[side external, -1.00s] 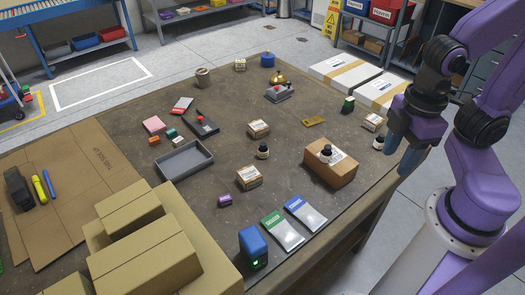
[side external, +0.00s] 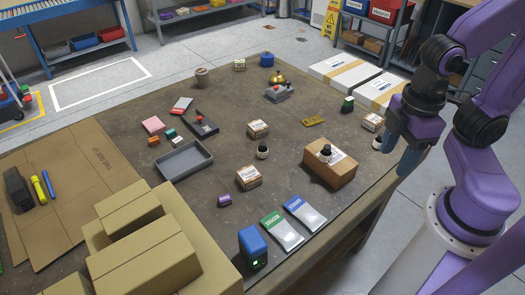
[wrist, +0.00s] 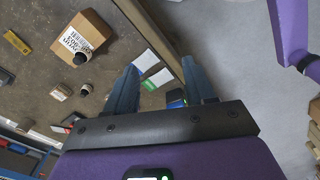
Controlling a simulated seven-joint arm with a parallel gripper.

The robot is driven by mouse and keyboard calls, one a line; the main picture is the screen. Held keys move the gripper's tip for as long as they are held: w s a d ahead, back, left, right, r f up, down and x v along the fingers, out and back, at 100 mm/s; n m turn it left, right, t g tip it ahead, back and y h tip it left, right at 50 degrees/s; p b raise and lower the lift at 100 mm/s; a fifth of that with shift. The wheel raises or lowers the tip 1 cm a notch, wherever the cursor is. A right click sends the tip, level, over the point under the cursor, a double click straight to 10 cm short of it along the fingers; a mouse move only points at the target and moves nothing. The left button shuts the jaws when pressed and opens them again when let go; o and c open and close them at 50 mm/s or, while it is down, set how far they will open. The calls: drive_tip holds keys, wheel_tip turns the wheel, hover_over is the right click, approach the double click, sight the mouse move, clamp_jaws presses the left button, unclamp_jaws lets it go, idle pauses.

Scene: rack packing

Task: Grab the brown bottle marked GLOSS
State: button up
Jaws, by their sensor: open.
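Three small dark-capped bottles with pale labels stand on the table in the side view. One bottle (side external: 263,151) is near the middle, one bottle (side external: 325,153) is on top of a brown carton, and one bottle (side external: 377,143) is at the right edge, close to my gripper. I cannot read GLOSS on any of them. My gripper (side external: 402,168) is open and empty at the table's right edge. In the wrist view the fingers (wrist: 160,68) are apart, and two dark-capped bottles (wrist: 82,58) (wrist: 87,89) lie left of them.
The brown carton (side external: 335,174), small boxes (side external: 249,178) and white-and-coloured packets (side external: 305,212) are around the bottles. Large cartons (side external: 145,262) fill the front left.

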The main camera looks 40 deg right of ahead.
drive_tip(key=w+a+f+n+t+h, duration=0.1)
drive_tip(key=w+a+f+n+h, duration=0.1)
drive_tip(key=w+a, duration=0.35)
drive_tip(key=w+a+f+n+h, duration=0.1)
drive_tip(key=w+a+f+h, duration=0.15)
drive_tip(key=w, duration=0.65)
drive_tip(key=w+a+f+n+t+h, duration=0.1)
drive_tip(key=w+a+n+h, duration=0.15)
drive_tip(key=w, duration=0.45)
drive_tip(key=n+t+h, duration=0.2)
drive_tip(key=n+h, duration=0.2)
drive_tip(key=h, duration=0.2)
approach(261, 146)
drive_tip(key=v, duration=0.3)
drive_tip(key=shift+s+a+r, duration=0.15)
drive_tip(key=shift+r, duration=0.2)
drive_tip(key=shift+w+f, duration=0.2)
drive_tip(key=shift+f, duration=0.2)
drive_tip(key=x, duration=1.2)
drive_tip(key=shift+s, duration=0.1)
clamp_jaws()
